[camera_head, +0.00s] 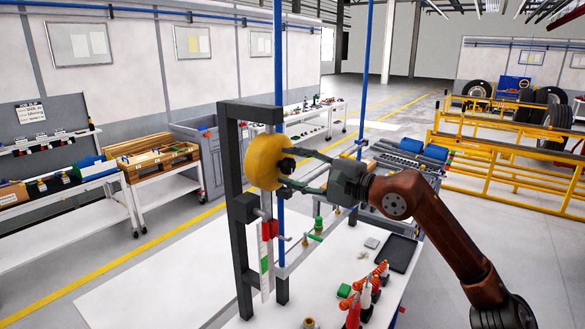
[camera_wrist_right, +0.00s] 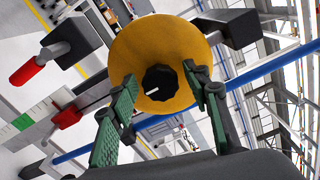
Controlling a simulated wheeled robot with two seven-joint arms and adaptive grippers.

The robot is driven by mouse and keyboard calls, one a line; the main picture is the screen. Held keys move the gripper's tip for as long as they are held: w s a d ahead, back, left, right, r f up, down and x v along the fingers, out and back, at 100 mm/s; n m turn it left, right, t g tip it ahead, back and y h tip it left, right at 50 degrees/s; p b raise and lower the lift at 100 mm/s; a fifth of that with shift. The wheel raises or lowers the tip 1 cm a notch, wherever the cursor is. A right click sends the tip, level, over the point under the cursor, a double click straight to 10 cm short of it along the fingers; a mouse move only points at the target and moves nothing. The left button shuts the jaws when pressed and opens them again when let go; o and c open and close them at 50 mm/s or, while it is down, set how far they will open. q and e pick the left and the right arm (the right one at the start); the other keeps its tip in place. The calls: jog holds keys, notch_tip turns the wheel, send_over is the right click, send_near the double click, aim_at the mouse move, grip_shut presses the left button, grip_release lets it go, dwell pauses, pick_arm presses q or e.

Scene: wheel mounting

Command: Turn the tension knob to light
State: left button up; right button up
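The yellow round knob (camera_head: 263,162) with a dark centre sits high on a dark upright frame (camera_head: 234,190); I take it for the tension knob. It fills the middle of the right wrist view (camera_wrist_right: 185,45), its dark many-sided centre facing me. My right gripper (camera_head: 284,168) reaches it from the right with its fingers apart. In the wrist view the green fingers (camera_wrist_right: 165,80) stand either side of the dark centre, tips at the yellow face; contact is unclear. A pale strip with green and red marks (camera_head: 265,265) hangs below the knob. My left gripper is not in view.
A blue pole (camera_head: 280,70) runs vertically by the knob. Red-handled parts (camera_wrist_right: 28,70) stick out nearby. Yellow racks (camera_head: 500,150) stand farther right.

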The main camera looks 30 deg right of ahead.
dwell(0.3)
jog(key=v, duration=1.2)
jog(key=shift+f, duration=0.1)
dwell(0.4)
